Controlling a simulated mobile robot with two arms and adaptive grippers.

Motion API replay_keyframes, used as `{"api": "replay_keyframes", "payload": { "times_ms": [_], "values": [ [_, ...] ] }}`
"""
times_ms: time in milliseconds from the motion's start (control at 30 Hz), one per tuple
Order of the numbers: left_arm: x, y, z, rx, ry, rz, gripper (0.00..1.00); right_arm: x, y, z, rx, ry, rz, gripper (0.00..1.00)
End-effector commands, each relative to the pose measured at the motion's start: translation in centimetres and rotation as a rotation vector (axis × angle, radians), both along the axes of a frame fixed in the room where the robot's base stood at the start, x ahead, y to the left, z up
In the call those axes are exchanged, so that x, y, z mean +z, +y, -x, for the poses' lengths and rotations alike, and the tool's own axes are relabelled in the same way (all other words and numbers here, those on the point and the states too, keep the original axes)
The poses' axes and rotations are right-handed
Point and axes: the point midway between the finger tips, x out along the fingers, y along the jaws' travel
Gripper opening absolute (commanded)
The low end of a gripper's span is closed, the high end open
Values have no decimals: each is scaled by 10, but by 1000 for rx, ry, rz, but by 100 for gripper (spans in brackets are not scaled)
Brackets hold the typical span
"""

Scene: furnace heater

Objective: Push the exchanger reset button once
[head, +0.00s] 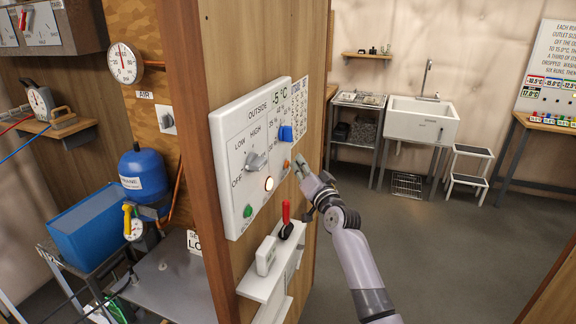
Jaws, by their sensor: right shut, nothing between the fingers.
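A white control panel (232,150) is fixed to the side of a wooden post and reads OUTSIDE -5 °C. It has a grey OFF/LOW/HIGH knob (255,161), a blue switch (286,133), a small orange button (286,164), a glowing round light or button (268,184) and a green button (248,211). I cannot read which one is labelled exchanger reset. My right gripper (299,163) is shut and empty, its tips just right of the orange button. I cannot tell whether they touch the panel. My left gripper is out of view.
Below the panel, a white shelf (258,284) carries a red-handled lever (286,220) and a white block (265,256). To the left are a blue tank (143,174), a dial gauge (124,63) and a blue bin (90,232). Open floor (430,240) lies right, before a sink (421,119).

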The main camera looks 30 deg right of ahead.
Motion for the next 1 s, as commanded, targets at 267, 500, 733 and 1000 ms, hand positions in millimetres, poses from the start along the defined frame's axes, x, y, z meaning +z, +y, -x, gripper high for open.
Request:
{"api": "replay_keyframes", "payload": {
  "times_ms": [267,500,733,1000],
  "values": [
    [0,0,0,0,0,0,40,0,0,0,1,1,0,0],
    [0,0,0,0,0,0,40,-1,2,-2,1,1,-1,0],
    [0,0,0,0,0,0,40,-1,4,-5,1,2,0,0],
    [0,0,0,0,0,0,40,-1,7,-7,1,2,0,0]
  ]
}}
